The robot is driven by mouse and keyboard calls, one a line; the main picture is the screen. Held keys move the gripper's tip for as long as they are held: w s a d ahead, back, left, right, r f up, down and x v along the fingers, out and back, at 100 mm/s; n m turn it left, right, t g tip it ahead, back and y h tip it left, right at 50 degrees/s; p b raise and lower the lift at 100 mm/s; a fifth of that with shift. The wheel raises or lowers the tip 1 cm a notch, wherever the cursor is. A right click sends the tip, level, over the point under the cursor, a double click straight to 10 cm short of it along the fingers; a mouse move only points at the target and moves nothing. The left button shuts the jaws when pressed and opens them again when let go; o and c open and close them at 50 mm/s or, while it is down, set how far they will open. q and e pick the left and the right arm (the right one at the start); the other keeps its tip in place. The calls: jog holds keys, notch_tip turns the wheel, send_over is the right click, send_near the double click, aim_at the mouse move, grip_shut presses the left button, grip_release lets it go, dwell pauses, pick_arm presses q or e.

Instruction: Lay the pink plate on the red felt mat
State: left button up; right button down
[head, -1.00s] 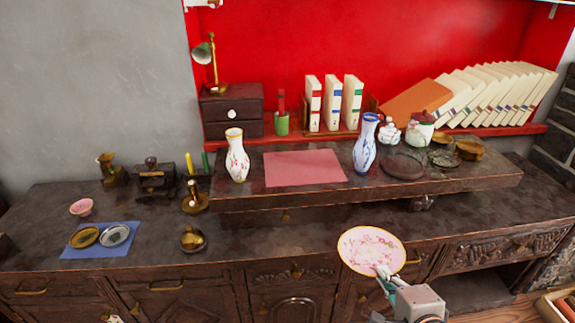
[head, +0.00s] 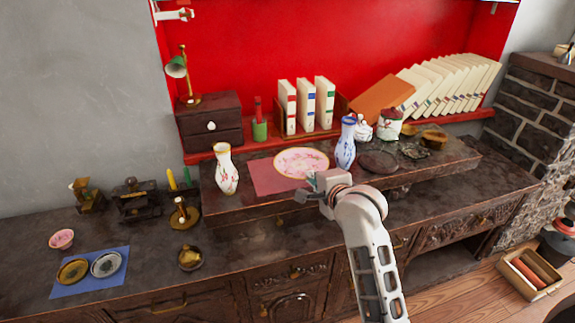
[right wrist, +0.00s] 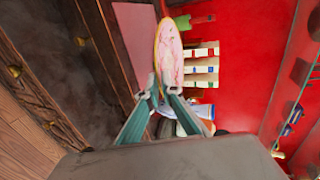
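The pink plate (head: 301,162), round with a gold rim and floral pattern, appears over the back of the red felt mat (head: 265,181) in the head view. My right gripper (head: 311,185) holds it by its near edge. In the right wrist view the plate (right wrist: 171,50) rises from between the fingertips (right wrist: 157,90), tilted and seen obliquely. The mat (right wrist: 137,38) lies left of it there, and the plate looks raised off it. The plate hides part of the mat. My left gripper is not in view.
A white floral vase (head: 226,170) stands left of the mat and a blue-white vase (head: 346,143) close to its right. Books (head: 305,105) stand on the ledge behind. A dark round dish (head: 379,161) lies further right on the raised shelf.

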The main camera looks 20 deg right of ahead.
jog(key=w+r+p, duration=0.2)
jog(key=w+r, duration=0.7)
jog(key=r, duration=0.1)
jog(key=shift+y, duration=0.3)
jog(key=f, duration=1.9)
jog(key=shift+a+f, duration=0.35)
jog(key=c, duration=2.5)
grip_release()
jog(key=shift+f, duration=0.1)
jog(key=shift+c, duration=0.2)
